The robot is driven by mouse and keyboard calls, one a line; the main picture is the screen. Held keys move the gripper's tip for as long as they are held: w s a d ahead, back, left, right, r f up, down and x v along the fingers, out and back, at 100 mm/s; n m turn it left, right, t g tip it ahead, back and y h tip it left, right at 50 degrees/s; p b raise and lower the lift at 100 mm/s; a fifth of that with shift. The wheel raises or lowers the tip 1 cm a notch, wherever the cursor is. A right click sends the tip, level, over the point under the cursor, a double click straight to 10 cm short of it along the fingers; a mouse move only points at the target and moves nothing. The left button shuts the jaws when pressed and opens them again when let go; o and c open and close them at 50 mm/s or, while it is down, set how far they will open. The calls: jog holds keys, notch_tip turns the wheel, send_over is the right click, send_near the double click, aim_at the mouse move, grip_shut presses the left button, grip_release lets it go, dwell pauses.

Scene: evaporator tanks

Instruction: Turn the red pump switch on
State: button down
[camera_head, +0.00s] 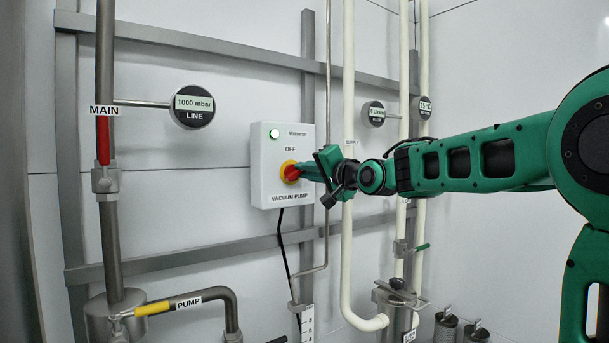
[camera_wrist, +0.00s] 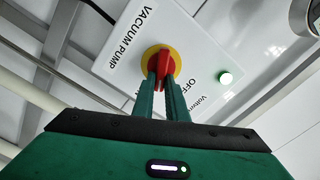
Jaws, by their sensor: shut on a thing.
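The red pump switch (camera_head: 290,173) is a red knob on a yellow disc, on a white wall box (camera_head: 265,185) marked VACUUM PUMP, with OFF printed above the knob. A green lamp (camera_head: 274,133) at the box's upper left looks lit. My gripper (camera_head: 298,170) reaches the knob from the right. In the wrist view, the red knob (camera_wrist: 166,66) sits between the two green fingertips of my gripper (camera_wrist: 163,82), which are shut on it. The fingers hide part of the knob and the yellow disc. The knob's exact angle is hard to tell.
Vertical white pipes (camera_head: 348,110) run close to the right of the box, near my wrist. A thin steel pipe (camera_head: 327,90) stands between. A round LINE gauge (camera_head: 193,107) and a red MAIN valve handle (camera_head: 103,140) are at left. A yellow PUMP handle (camera_head: 152,309) is lower left.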

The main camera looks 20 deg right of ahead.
jog(key=m, duration=0.4)
jog(key=d+f+m, duration=0.1)
jog(key=m, duration=0.1)
jog(key=shift+w, duration=0.1)
jog(key=shift+f, duration=0.15)
dwell(0.5)
jog(key=c, duration=1.8)
grip_release()
jog(key=shift+o, duration=0.2)
jog(key=shift+a, duration=0.15)
jog(key=v, duration=1)
jog(key=shift+s, duration=0.35)
